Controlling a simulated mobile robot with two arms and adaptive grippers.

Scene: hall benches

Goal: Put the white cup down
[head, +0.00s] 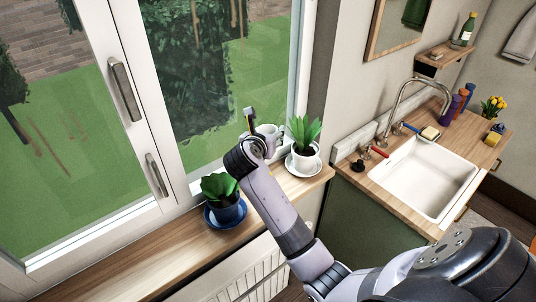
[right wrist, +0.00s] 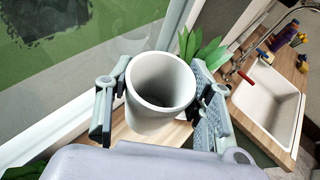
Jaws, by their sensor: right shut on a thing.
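The white cup (right wrist: 160,95) is upright between the two fingers of my right gripper (right wrist: 160,100) in the right wrist view. The gripper is shut on it. In the head view the cup (head: 268,132) shows partly behind my right gripper (head: 259,128), above the wooden windowsill (head: 163,248). I cannot tell whether its base touches the sill. The inside of the cup looks empty. My left gripper is not in view.
A plant in a white pot (head: 303,158) on a saucer stands just right of the cup. A plant in a blue pot (head: 226,209) stands to the left on the sill. The window (head: 190,80) is close behind. A sink (head: 423,178) is at the right.

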